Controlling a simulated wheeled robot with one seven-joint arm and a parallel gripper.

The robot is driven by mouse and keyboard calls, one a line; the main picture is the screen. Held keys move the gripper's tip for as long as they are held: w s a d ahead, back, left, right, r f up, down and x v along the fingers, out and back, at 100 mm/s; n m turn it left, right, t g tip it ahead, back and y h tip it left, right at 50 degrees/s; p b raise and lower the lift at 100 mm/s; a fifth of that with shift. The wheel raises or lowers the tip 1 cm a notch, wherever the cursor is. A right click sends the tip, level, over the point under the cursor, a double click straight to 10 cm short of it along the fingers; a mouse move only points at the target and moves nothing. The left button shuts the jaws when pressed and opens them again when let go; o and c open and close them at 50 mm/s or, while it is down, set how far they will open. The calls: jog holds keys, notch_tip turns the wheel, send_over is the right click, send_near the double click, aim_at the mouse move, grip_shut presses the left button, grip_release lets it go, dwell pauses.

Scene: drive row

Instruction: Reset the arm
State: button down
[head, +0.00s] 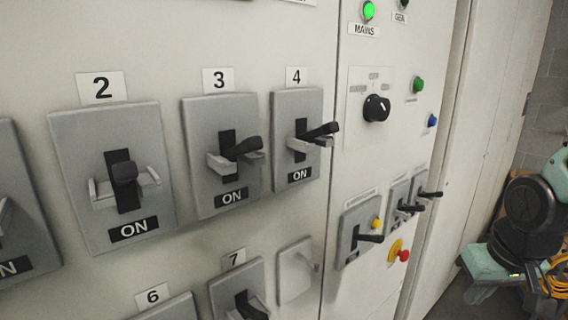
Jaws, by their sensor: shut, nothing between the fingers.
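A teal and black jointed part (528,205), which looks like my own arm, shows at the lower right edge. It stands clear of the cabinet front. My gripper's fingers cannot be made out in this view. Nothing held shows.
A grey cabinet fills the left and middle. Switches 2 (125,232), 3 (232,197) and 4 (300,175) read ON, with handles sticking out. A black rotary knob (376,108), a green lamp (369,11) and a red button (404,255) are farther right. Yellow cables (551,284) lie at lower right.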

jog(key=s+a+r+n+g, duration=0.2)
jog(key=s+a+n, duration=0.6)
jog(key=s+a, duration=0.6)
jog(key=a, duration=0.4)
jog(key=shift+s+a+r+g+y, duration=0.25)
jog(key=shift+s+g+y, duration=0.05)
jog(key=shift+s+g, duration=0.1)
jog(key=shift+a, duration=0.15)
